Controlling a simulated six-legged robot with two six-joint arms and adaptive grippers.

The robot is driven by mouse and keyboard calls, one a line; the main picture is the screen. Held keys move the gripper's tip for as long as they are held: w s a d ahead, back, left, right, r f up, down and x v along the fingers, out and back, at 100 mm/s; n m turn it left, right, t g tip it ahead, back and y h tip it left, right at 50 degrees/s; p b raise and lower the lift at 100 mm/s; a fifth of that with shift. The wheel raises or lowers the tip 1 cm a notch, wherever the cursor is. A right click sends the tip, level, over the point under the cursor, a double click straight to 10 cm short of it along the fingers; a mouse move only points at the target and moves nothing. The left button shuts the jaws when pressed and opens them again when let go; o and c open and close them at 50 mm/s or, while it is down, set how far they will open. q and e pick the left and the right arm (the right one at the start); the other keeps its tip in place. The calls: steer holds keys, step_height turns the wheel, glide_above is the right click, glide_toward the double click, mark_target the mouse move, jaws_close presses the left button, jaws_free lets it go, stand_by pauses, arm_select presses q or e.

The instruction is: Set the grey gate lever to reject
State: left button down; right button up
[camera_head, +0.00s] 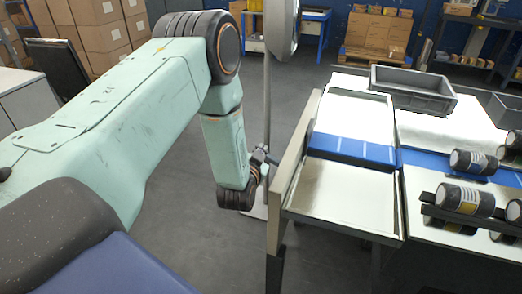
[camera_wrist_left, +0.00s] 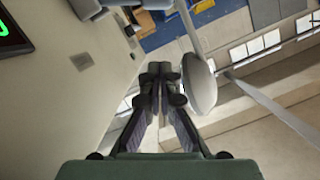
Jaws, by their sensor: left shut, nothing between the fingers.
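My left gripper (camera_wrist_left: 160,78) is shut and empty in the wrist view, its two dark fingers meeting in the middle. In the head view my left arm reaches in from the left and bends down, and the small dark gripper (camera_head: 264,156) shows at its end, close to the beige side panel (camera_head: 294,165) of the machine table. I cannot make out the grey gate lever for certain in either view, nor its setting. My right gripper is not in view.
A thin grey pole (camera_head: 267,90) with a rounded grey head (camera_head: 281,25) stands behind my wrist. A grey crate (camera_head: 411,88) sits at the back of the table. Dark rolls (camera_head: 465,199) lie at the right. A black display with green digits (camera_wrist_left: 10,32) shows in the wrist view.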

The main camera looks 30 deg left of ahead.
arm_select(q)
steer(key=b, duration=0.1)
glide_above(270, 157)
steer(key=s, duration=0.2)
steer(key=f, duration=0.3)
steer(key=a+f, duration=0.1)
steer(key=a+f+b, duration=0.1)
steer(key=shift+s+f, duration=0.15)
steer(key=shift+s, duration=0.2)
